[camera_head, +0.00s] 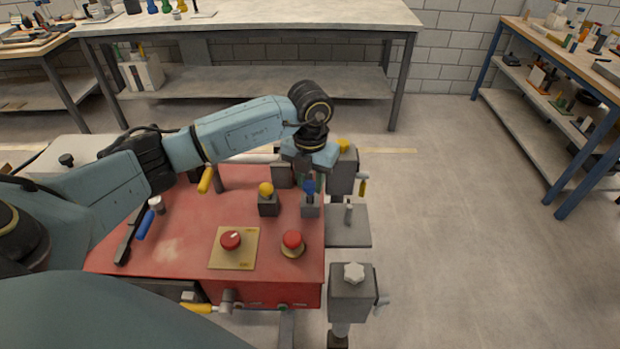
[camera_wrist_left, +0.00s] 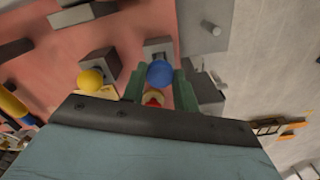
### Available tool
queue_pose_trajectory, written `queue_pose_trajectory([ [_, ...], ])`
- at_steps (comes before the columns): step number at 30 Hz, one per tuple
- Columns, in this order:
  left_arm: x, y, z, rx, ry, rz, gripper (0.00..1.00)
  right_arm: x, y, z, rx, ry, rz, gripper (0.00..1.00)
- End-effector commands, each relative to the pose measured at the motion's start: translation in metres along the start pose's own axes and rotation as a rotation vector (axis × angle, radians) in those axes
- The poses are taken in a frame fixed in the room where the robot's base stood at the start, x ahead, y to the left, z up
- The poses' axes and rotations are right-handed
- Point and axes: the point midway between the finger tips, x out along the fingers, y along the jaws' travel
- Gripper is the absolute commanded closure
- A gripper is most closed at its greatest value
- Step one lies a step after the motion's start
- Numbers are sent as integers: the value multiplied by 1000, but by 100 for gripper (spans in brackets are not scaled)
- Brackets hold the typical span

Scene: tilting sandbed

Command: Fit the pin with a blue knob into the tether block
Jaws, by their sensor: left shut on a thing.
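The pin with the blue knob shows its knob (camera_head: 309,187) at the right part of the red bench top. In the left wrist view the blue knob (camera_wrist_left: 160,73) sits between the green fingers of my left gripper (camera_wrist_left: 160,85), which is shut on it. In the head view my left gripper (camera_head: 307,181) points down, partly hidden by its own wrist. A grey block (camera_head: 310,210) stands directly below the blue knob; it also shows in the wrist view (camera_wrist_left: 157,47). I cannot tell whether the pin's shaft is in this block or above it. No label marks the tether block.
A yellow knob (camera_head: 266,189) stands in another dark block to the left. Two red buttons (camera_head: 230,240) (camera_head: 292,240) are nearer me. A grey plate (camera_head: 347,228) with a small upright peg adjoins the red bench top (camera_head: 180,245) on the right. Open floor lies further right.

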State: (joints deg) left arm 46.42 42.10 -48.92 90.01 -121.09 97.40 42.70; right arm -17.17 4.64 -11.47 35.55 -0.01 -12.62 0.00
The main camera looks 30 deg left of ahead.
Motion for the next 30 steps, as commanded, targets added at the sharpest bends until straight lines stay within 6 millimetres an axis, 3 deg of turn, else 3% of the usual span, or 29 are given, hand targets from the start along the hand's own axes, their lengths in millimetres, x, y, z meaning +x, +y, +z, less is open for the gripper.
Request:
queue_pose_trajectory([
  [17, 16, 0, 0, 0, 1, 1, 96, 11, 0, 1, 0, 0, 0, 64],
  [18, 15, 0, 0, 0, 1, 1, 67, 10, 0, 1, 0, 0, 0, 64],
  [21, 14, 0, 0, 0, 1, 1, 54, 10, -1, 1, 0, 0, 0, 64],
  [23, 14, 0, 0, 0, 1, 1, 46, 10, -1, 1, 0, 0, -1, 64],
  [29, 14, 0, 0, 0, 1, 0, 45, 10, -1, 1, 1, 0, -1, 64],
  [30, 14, 0, 0, 0, 1, 1, 40, 10, -1, 1, 1, 0, -1, 64],
])
